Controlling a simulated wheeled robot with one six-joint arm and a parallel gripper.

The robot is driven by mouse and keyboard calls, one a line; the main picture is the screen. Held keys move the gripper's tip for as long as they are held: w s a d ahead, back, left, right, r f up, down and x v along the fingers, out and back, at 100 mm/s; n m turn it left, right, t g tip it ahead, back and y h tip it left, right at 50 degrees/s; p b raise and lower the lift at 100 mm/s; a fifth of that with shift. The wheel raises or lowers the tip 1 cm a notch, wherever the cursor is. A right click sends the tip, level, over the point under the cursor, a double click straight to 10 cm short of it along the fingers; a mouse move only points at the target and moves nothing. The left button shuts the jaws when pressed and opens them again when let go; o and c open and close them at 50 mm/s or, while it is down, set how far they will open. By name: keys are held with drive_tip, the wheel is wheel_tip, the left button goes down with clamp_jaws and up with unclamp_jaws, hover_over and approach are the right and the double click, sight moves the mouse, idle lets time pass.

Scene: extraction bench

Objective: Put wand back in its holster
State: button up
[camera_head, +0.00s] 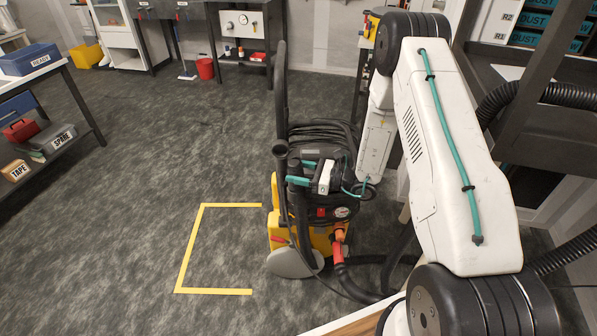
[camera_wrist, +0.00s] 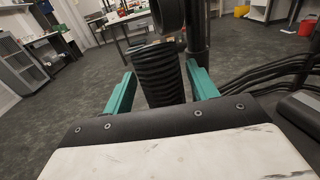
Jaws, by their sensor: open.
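A yellow and black extraction machine (camera_head: 318,238) stands on the floor. A tall dark tube (camera_head: 281,85), which looks like the wand, rises at its left side. My gripper (camera_head: 302,172) is over the machine's top, with its teal fingers pointing left toward dark upright parts. In the wrist view, a black ribbed cylinder (camera_wrist: 160,75) stands between the two open teal fingers, with visible gaps on both sides. A dark round fitting (camera_wrist: 168,16) is above it, and a black upright pole (camera_wrist: 198,30) is just to its right. I cannot make out the holster clearly.
A yellow floor outline (camera_head: 192,248) lies left of the machine. A black hose (camera_head: 360,290) runs along the floor at the machine's front right. A shelf (camera_head: 80,122) stands at the left and a red bucket (camera_head: 205,69) at the back. The floor between is clear.

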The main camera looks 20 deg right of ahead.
drive_tip(key=v, duration=0.7)
drive_tip(key=shift+s+d, duration=0.25)
drive_tip(key=shift+d, duration=0.05)
drive_tip(key=shift+f, duration=0.1)
drive_tip(key=s+a+r+n+g+h, duration=0.1)
drive_tip(key=s+a+r+n+g, duration=0.2)
drive_tip(key=s+r+n+g, duration=0.45)
drive_tip(key=s+a+r+n+g+h, duration=0.1)
drive_tip(key=s+a+r+n+g, duration=0.2)
drive_tip(key=s+r+n+g, duration=0.5)
drive_tip(key=s+d+r+n+t+h, duration=0.1)
drive_tip(key=s+r+n+t+h, duration=0.5)
drive_tip(key=s+r, duration=1)
drive_tip(key=shift+s+d+r+n+h, duration=0.5)
drive_tip(key=shift+n+h, duration=1.35)
drive_tip(key=shift+h, duration=1.45)
drive_tip(key=shift+s+a+f, duration=0.1)
drive_tip(key=shift+a+f, duration=0.05)
drive_tip(key=shift+a, duration=0.05)
